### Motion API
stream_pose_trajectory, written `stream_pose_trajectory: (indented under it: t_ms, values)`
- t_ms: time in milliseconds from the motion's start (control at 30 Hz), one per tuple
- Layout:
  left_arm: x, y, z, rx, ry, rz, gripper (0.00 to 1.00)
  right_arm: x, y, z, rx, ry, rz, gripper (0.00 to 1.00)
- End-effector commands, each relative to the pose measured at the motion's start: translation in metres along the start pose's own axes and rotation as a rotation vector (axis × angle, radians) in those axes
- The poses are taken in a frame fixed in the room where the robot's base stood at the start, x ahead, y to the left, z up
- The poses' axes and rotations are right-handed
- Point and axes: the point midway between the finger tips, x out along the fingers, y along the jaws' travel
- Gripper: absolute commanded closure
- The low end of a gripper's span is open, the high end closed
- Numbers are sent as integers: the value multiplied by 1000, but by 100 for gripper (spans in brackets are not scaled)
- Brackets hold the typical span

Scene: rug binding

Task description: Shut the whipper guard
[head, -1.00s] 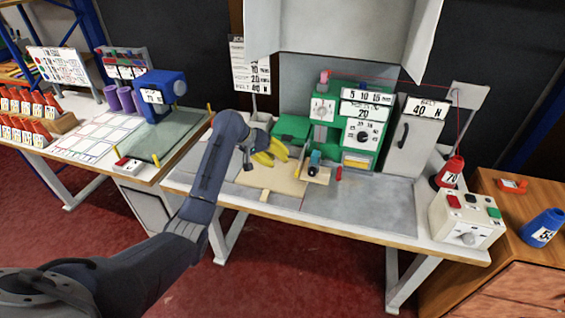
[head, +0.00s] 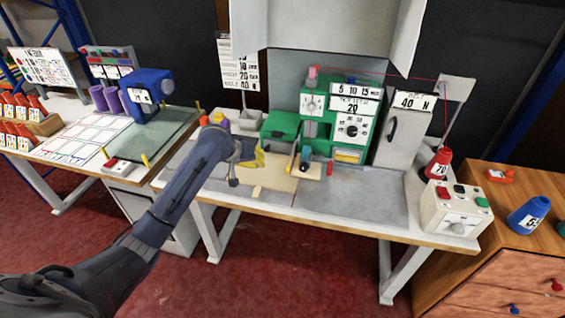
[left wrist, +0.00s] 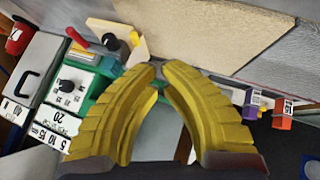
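The green machine (head: 343,122) stands at the back of the middle bench, with dials and a "20" label. On its left is a green box-like part (head: 281,124). In front sits a small teal cylinder with a dark knob (head: 305,156) by a pale wooden plate (head: 313,172), with a red handle (head: 330,167) to the right. I cannot tell for sure which part is the guard. My left gripper (head: 256,158) has yellow fingers, empty and apart, left of the plate. In the left wrist view the fingertips (left wrist: 161,67) stand near the teal cylinder (left wrist: 111,68). My right gripper is out of view.
A tan board (head: 272,176) lies on the bench below my gripper. A grey cabinet (head: 404,135), a red cone (head: 439,164) and a white control box (head: 456,210) stand to the right. A grey hood (head: 330,30) overhangs the back. The grey bench top (head: 355,200) at front is clear.

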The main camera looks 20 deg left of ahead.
Motion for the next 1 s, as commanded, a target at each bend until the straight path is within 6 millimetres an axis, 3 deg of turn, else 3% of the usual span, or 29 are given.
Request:
stream_pose_trajectory:
  t_ms: [133, 367, 1000]
  values:
    - [-11, 26, -16, -14, 101, 48, 100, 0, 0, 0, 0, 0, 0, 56]
    - [-6, 34, -26, -57, 139, 81, 100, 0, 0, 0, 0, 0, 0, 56]
    - [92, 42, -33, -57, 136, 80, 100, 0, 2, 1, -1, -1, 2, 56]
